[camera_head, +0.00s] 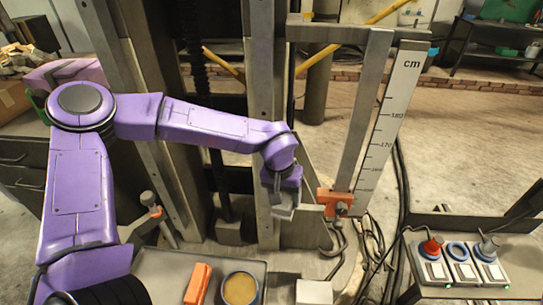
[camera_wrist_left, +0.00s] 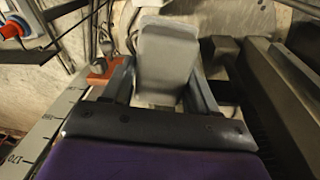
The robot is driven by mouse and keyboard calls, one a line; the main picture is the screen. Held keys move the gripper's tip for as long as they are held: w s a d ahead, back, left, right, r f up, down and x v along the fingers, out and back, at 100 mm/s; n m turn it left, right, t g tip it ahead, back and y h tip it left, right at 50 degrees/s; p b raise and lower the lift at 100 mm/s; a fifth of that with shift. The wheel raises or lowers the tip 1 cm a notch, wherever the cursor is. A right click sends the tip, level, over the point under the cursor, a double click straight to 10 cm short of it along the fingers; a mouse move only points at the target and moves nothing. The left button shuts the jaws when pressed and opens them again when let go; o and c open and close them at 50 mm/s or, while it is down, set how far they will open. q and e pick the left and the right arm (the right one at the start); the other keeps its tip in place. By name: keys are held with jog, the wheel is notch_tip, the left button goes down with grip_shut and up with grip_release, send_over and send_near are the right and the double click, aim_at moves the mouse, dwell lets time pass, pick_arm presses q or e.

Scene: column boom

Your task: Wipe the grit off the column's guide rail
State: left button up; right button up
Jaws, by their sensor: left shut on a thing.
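My left gripper (camera_head: 284,208) is shut on a pale grey pad (camera_wrist_left: 165,60), which sits between its two fingers in the left wrist view. In the head view the pad hangs low at the gripper's tip, in front of the column's right-hand upright metal rail (camera_head: 264,75). I cannot tell whether the pad touches the rail. The gripper and forearm hide part of the rail. I cannot make out any grit on it. My right gripper is not in view.
An orange clamp (camera_head: 335,203) on a hanging bar and a cm scale (camera_head: 392,110) stand close right of my gripper. Below are a tray (camera_head: 160,262) with an orange item and a round dish (camera_head: 240,288). A control box (camera_head: 455,265) stands at right; cables hang between.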

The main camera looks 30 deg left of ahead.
pick_arm(q)
jog(key=a+n+t+b, duration=0.1)
jog(key=a+n+t, duration=0.4)
jog(key=n, duration=0.1)
jog(key=w+a+r+n+t+y+b, duration=0.1)
jog(key=w+r+n+t+y+b, duration=0.1)
jog(key=w+r+t+y, duration=0.1)
jog(key=w+a+r+n+t+y+b, duration=0.2)
jog(key=w+t+y, duration=0.3)
jog(key=w, duration=0.3)
jog(key=shift+w+r+n+t+y, duration=0.3)
jog(key=shift+r+n+t+y, duration=0.1)
jog(key=shift+n+t, duration=0.4)
jog(key=shift+x, duration=0.95)
jog(key=shift+a+r, duration=0.1)
